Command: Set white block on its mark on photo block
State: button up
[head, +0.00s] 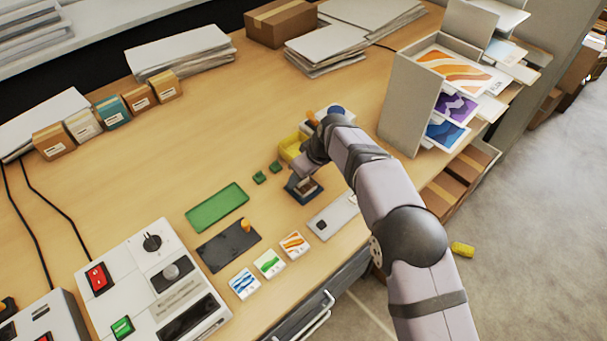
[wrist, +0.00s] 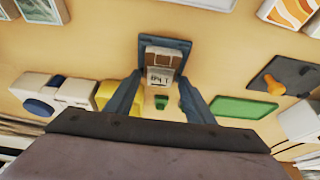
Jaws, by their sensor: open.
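A pale whitish block (wrist: 162,57) shows between my fingers in the wrist view, with small dark lettering on its near face. It appears to sit on a dark blue block (wrist: 180,45), which also shows on the table in the head view (head: 304,192). I cannot make out a mark or whether the pale piece is seated squarely. My gripper (wrist: 160,92) is open, with one finger on each side of the pale block; I cannot tell whether they touch it. In the head view my arm hides part of this spot.
Small green blocks (head: 259,177) and a yellow bin (head: 291,147) are close by. A green plate (head: 217,206), a dark plate with an orange knob (head: 228,246), a grey plate (head: 333,217) and picture tiles (head: 269,263) lie around. A grey rack (head: 409,100) stands right.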

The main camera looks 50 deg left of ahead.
jog(key=b+v, duration=0.3)
jog(key=v, duration=0.9)
jog(key=shift+r+b, duration=0.2)
jog(key=shift+b, duration=0.1)
jog(key=w+d+f+m+h, duration=0.1)
jog(key=w+d+m, duration=0.2)
jog(key=d, duration=0.8)
jog(key=w+d+f+m+t+h, duration=0.1)
jog(key=w+d+m, duration=0.25)
jog(key=d, duration=0.75)
jog(key=w+d+f+m+h, duration=0.1)
jog(key=w+d+m, duration=0.2)
jog(key=d, duration=0.8)
jog(key=s+d+f+m, duration=0.3)
jog(key=s+d, duration=0.4)
jog(key=d, duration=0.4)
jog(key=s+d+f+m+g+h, duration=0.1)
jog(key=s+d+f+m, duration=0.2)
jog(key=s+d+m, duration=0.2)
jog(key=s+d, duration=0.3)
jog(key=d, duration=0.3)
jog(key=shift+s+f, duration=0.25)
jog(key=shift+f, duration=0.1)
